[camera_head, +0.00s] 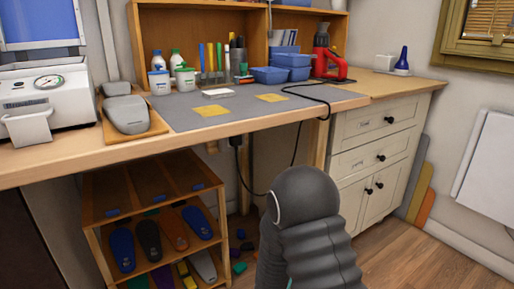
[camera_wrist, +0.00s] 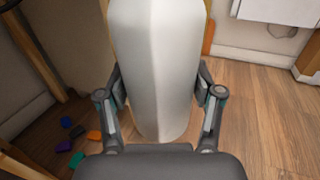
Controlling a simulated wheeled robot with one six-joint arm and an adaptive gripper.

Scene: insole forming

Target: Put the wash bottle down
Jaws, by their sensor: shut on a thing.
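The wash bottle (camera_wrist: 155,50), a smooth white body, fills the middle of the wrist view. My gripper (camera_wrist: 160,88) is shut on it, with one finger on each side. The bottle's top runs out of the picture, so its cap or spout is hidden. Wooden floor shows behind and below it. In the head view my dark arm stands in front of the bench, and the gripper and held bottle are hidden behind it.
The workbench (camera_head: 240,123) carries a grey mat (camera_head: 255,107), blue bins (camera_head: 270,75), a red tool (camera_head: 326,62) and white bottles (camera_head: 159,80). A blue funnel-shaped item (camera_head: 403,60) stands at the right end. Drawers (camera_head: 365,155) and an insole shelf (camera_head: 150,190) are below.

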